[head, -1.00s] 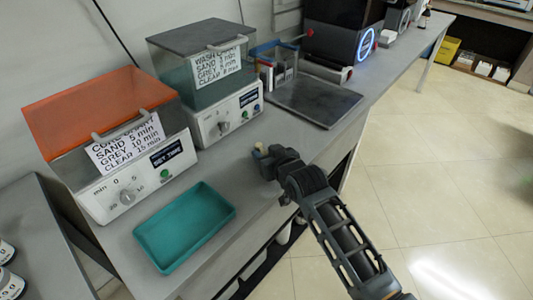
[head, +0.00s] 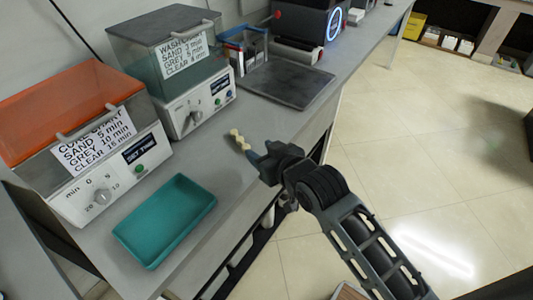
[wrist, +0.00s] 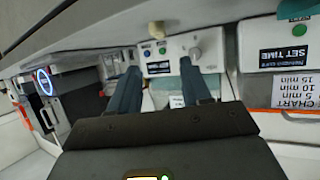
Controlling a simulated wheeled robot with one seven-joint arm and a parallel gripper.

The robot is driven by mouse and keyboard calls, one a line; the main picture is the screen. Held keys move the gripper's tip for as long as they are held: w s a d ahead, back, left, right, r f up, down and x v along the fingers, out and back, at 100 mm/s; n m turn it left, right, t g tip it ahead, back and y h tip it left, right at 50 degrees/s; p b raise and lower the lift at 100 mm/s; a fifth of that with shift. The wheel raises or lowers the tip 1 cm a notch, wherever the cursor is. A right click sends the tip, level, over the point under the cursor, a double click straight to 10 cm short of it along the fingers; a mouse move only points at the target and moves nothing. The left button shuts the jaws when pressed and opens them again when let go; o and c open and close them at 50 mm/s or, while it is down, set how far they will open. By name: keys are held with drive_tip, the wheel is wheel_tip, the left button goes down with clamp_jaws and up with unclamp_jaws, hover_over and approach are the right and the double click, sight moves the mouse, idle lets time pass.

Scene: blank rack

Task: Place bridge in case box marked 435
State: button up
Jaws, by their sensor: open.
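The bridge looks to be the small cream, lumpy piece (head: 240,139) on the grey bench in the head view. A small cream piece (wrist: 155,29) also shows in the wrist view, out past the fingertips. My gripper (head: 259,160) is at the bench's front edge, just to the right of and nearer than the bridge. In the wrist view my gripper (wrist: 159,75) has its two fingers spread, with nothing between them. No number 435 is readable on any box in view.
An empty teal tray (head: 128,236) lies on the bench at the front left. The orange-lidded curing unit (head: 100,180) and the grey-lidded wash unit (head: 197,112) stand along the wall. A dark plate (head: 286,83) lies farther back. Bench around the bridge is clear.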

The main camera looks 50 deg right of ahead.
drive_tip(key=shift+s+a, duration=0.1)
drive_tip(key=shift+s, duration=0.1)
drive_tip(key=s+a+r+n+t+y, duration=0.1)
drive_tip(key=s+a, duration=0.5)
drive_tip(key=s, duration=0.5)
drive_tip(key=s+a+r+n+y, duration=0.2)
drive_tip(key=s+a, duration=0.5)
drive_tip(key=s, duration=0.4)
drive_tip(key=shift+a+t+y, duration=0.15)
drive_tip(key=shift+t+y, duration=0.15)
drive_tip(key=shift+t, duration=0.1)
drive_tip(key=shift+o, duration=0.2)
drive_tip(key=s+a+r+n+y, duration=0.1)
drive_tip(key=s+r, duration=0.3)
drive_tip(key=s, duration=0.1)
drive_tip(key=shift+s+a+r, duration=0.25)
drive_tip(key=shift+s+a, duration=0.15)
drive_tip(key=shift+o, duration=0.3)
drive_tip(key=shift+s+r, duration=0.2)
drive_tip(key=shift+r, duration=0.05)
